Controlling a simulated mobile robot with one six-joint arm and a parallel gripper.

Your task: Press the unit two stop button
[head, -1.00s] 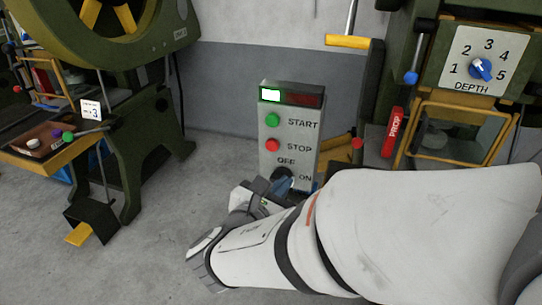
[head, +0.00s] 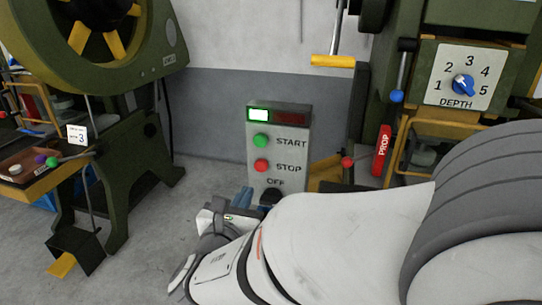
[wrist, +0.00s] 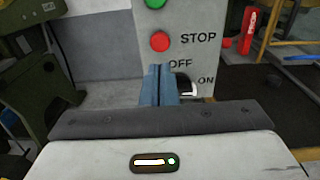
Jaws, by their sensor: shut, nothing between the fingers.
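The control box (head: 301,155) stands upright beyond my arm, with START, STOP and OFF labels visible. Its red STOP button (head: 262,165) sits below the green START button (head: 261,141). The STOP button also shows in the wrist view (wrist: 160,41), just above my blue fingertips in the picture. My gripper (wrist: 160,72) is shut and empty, pointing at the box's lower front. In the head view my gripper (head: 243,199) is at the box's lower left, below the button. The gap to the box is hard to judge. I read no unit number on this box.
A rotary switch (wrist: 178,90) is just right of my fingers, partly hidden. A green lamp (head: 258,115) is lit on the box. A green machine (head: 40,45) stands left; another, with a DEPTH dial (head: 463,85) and red PROP (head: 382,150), stands right.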

